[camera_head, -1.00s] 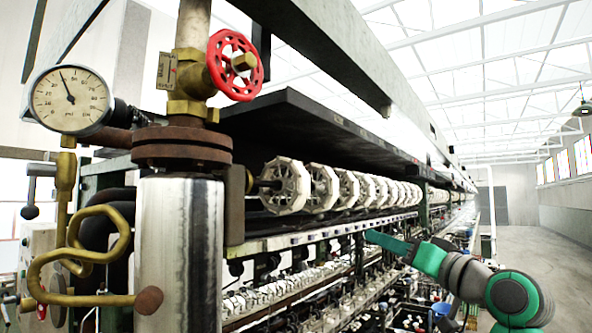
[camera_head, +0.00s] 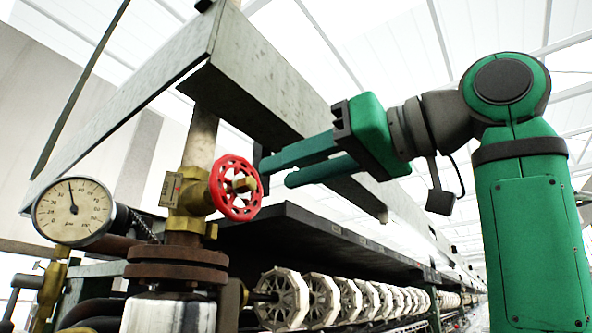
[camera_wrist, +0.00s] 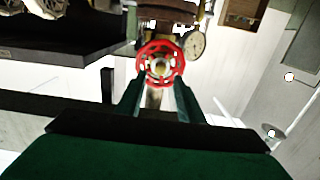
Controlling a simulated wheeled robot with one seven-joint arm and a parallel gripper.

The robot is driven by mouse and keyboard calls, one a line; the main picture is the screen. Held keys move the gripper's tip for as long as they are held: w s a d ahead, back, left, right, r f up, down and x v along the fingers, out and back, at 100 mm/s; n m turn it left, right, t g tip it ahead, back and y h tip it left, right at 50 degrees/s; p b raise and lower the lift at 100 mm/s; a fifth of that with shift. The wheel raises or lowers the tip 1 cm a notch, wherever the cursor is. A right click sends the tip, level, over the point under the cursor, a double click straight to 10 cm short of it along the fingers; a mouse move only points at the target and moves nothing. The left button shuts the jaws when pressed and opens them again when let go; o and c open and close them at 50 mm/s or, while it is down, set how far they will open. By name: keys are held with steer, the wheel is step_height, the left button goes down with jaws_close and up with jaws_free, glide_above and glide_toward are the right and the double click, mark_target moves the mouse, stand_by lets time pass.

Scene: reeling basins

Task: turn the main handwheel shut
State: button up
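The main handwheel (camera_head: 235,188) is a red spoked wheel with a brass hub nut, on a brass valve (camera_head: 190,192) on a vertical pipe. My gripper (camera_head: 272,172) reaches in from the right, with its two green fingers apart and their tips close to the wheel's right side. In the wrist view the handwheel (camera_wrist: 160,64) lies ahead, between and beyond the open fingers (camera_wrist: 158,90). I cannot tell whether a fingertip touches the rim. Nothing is held.
A round pressure gauge (camera_head: 73,210) stands left of the valve. A grey beam (camera_head: 262,95) runs above and behind the fingers. A dark shelf (camera_head: 300,237) with several white reels (camera_head: 283,298) below it lies under my gripper.

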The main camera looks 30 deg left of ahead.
mark_target(252, 183)
steer(key=shift+w+a, duration=0.15)
steer(key=shift+a, duration=3.3)
steer(key=shift+c, duration=0.6)
